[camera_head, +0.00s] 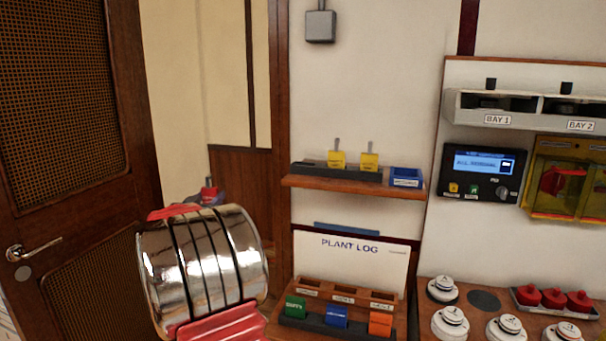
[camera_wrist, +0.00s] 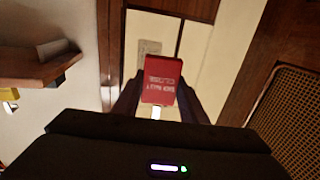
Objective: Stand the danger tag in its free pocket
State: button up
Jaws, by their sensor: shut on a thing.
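A red danger tag (camera_wrist: 161,80) with white lettering is held between the fingers of my gripper (camera_wrist: 157,100) in the wrist view. The lettering appears upside down there. In the head view, the tag (camera_head: 209,187) shows as a small red piece above my gripper (camera_head: 207,197), mostly hidden behind my arm. A dark rack (camera_head: 312,167) lies on a wooden wall shelf (camera_head: 350,187). Two yellow tags (camera_head: 337,160) (camera_head: 369,161) stand upright in it. The rack's left end holds no tag. My gripper is left of the shelf, apart from it.
Below are a PLANT LOG board (camera_head: 350,262) and a wooden organiser (camera_head: 345,296) with coloured blocks. A control panel (camera_head: 483,173) is at right. A wooden door (camera_head: 70,190) stands at left.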

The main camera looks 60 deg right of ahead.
jog(key=s+d+r+m+g+h, duration=0.1)
jog(key=s+d+r+m+g, duration=0.1)
jog(key=s+d+r, duration=1.7)
jog(key=s+r+g, duration=0.1)
jog(key=s, duration=0.2)
jog(key=shift+m+g, duration=0.3)
jog(key=shift+f, duration=0.1)
jog(key=shift+f, duration=3.05)
jog(key=shift+a+f, duration=0.1)
jog(key=shift+f, duration=1.75)
